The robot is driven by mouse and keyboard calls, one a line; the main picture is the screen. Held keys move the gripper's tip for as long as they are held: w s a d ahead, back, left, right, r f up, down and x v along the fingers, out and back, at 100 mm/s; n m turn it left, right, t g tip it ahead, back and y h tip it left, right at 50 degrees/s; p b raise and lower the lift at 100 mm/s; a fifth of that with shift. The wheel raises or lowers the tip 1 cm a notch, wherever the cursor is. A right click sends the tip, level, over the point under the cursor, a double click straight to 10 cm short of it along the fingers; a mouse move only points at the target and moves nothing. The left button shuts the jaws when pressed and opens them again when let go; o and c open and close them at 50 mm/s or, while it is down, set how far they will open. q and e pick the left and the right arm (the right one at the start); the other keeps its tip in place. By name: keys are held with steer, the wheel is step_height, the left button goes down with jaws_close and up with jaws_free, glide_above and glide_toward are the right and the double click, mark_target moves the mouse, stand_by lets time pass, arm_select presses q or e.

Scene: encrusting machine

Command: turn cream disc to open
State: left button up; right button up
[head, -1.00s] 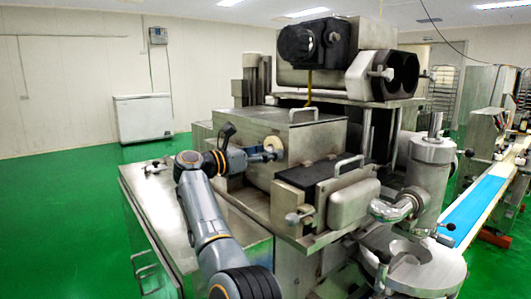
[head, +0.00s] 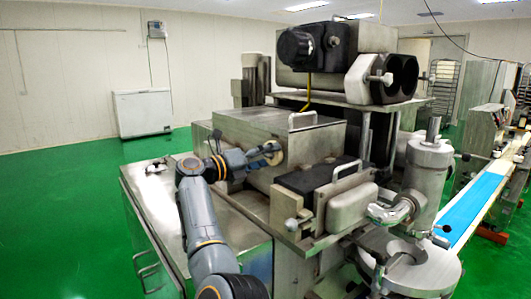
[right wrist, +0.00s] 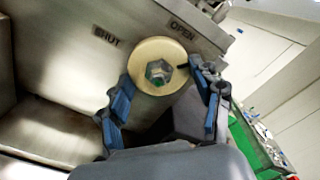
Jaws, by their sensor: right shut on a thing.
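The cream disc (head: 273,149) is mounted on the side of the metal machine housing. In the right wrist view the disc (right wrist: 148,62) has a hex nut at its centre and a dark pointer mark at its right edge, below the OPEN label (right wrist: 183,30). The SHUT label (right wrist: 107,37) is up and to its left. My right gripper (right wrist: 162,76) has its blue fingers on opposite sides of the disc, shut on its rim. In the head view my right gripper (head: 262,157) reaches the disc from the left. My left gripper is not in view.
A steel cabinet top (head: 165,205) lies below my right arm. A black-topped block (head: 322,176) juts out to the right of the disc. A metal cylinder (head: 430,175) and a blue conveyor (head: 475,200) stand farther right. Green floor is clear at left.

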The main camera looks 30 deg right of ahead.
steer(key=shift+r+n+p, duration=0.15)
steer(key=shift+n+p, duration=1)
steer(key=shift+n, duration=0.85)
steer(key=shift+r+n+p, duration=0.15)
steer(key=shift+n+p, duration=1)
steer(key=shift+n, duration=0.85)
steer(key=o, duration=1.2)
steer(key=shift+f+n, duration=0.15)
steer(key=shift+n, duration=0.15)
steer(key=shift+c, duration=0.2)
steer(key=a, duration=0.7)
steer(key=shift+s+a, duration=0.2)
steer(key=shift+s, duration=0.1)
